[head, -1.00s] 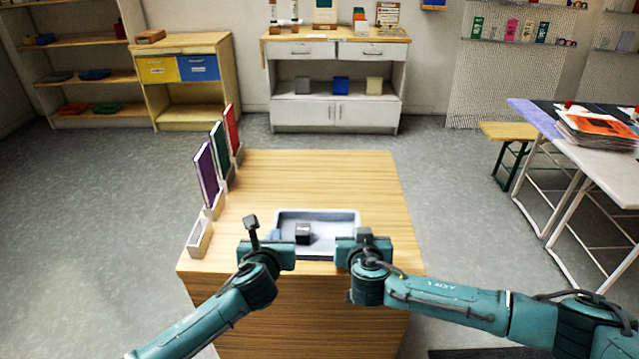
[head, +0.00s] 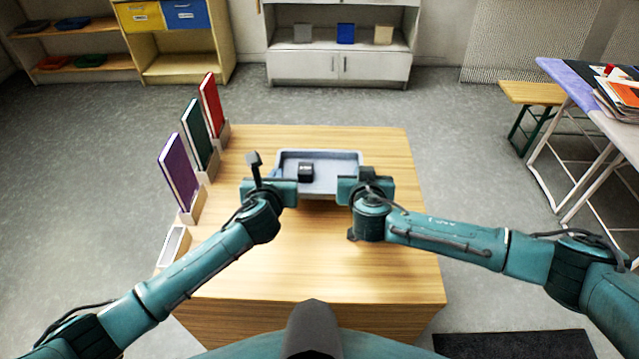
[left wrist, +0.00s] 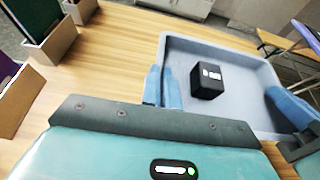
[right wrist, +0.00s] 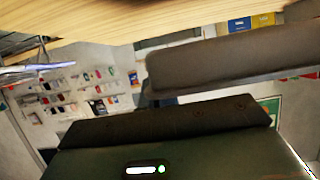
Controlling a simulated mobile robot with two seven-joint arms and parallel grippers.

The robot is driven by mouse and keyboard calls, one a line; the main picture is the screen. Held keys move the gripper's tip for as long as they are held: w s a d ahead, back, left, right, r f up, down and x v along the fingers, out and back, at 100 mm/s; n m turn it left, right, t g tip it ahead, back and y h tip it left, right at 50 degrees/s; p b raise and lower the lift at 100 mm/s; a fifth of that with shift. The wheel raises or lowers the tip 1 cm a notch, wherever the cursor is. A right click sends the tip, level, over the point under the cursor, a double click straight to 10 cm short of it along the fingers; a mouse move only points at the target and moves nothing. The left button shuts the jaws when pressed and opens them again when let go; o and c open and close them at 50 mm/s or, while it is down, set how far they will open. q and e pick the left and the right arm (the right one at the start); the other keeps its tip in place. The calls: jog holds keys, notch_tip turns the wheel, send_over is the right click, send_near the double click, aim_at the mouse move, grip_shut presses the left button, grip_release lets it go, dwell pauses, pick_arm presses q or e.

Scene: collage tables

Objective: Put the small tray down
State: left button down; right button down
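The small tray (head: 346,159) is grey-blue and shallow, over the wooden tabletop between my two grippers. A small black box (head: 306,172) sits in it, left of the middle; it also shows in the left wrist view (left wrist: 207,82). My left gripper (head: 286,187) is shut on the tray's left wall, with its blue fingers (left wrist: 162,87) on either side. My right gripper (head: 350,186) is at the opposite wall, its blue fingers (left wrist: 291,106) closed there. The tray looks level. I cannot tell whether its bottom touches the table.
The wooden table (head: 330,265) is bare in front of the tray. Purple (head: 178,172), green (head: 196,134) and red (head: 211,103) panels stand in holders along its left edge. An empty holder (head: 173,246) is nearer. Another table (head: 622,125) stands at the right.

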pick_arm(q)
jog(key=shift+s+a+r, duration=0.15)
pick_arm(e)
jog(key=shift+s+d+r, duration=0.1)
jog(key=shift+s+d, duration=0.05)
jog(key=shift+s, duration=0.05)
pick_arm(q)
jog(key=shift+f, duration=0.25)
pick_arm(e)
jog(key=shift+f, duration=0.2)
